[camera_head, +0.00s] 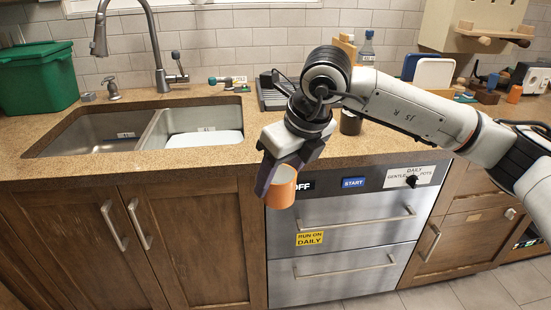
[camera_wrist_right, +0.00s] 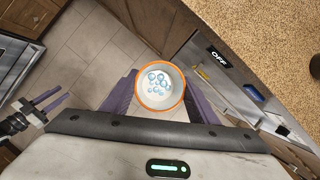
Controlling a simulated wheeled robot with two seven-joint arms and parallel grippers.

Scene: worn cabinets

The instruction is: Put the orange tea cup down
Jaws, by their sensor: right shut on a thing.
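The orange tea cup (camera_head: 282,187) is held by my right gripper (camera_head: 268,178) in front of the dishwasher, near the counter's front edge. In the right wrist view the cup (camera_wrist_right: 160,87) shows its orange rim and pale inside with a blue bubble pattern, between the purple fingers of my right gripper (camera_wrist_right: 160,95). Floor tiles lie below it. My left gripper (camera_wrist_right: 40,103) seems to show at the left of the right wrist view, with fingers apart and nothing between them; it is not in the head view.
The brown speckled counter (camera_head: 215,168) has a clear strip in front of the double sink (camera_head: 150,130). A green bin (camera_head: 38,78) stands at the back left. A dish rack (camera_head: 272,92) and a dark cup (camera_head: 351,122) are behind my right arm. The dishwasher (camera_head: 345,235) is closed.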

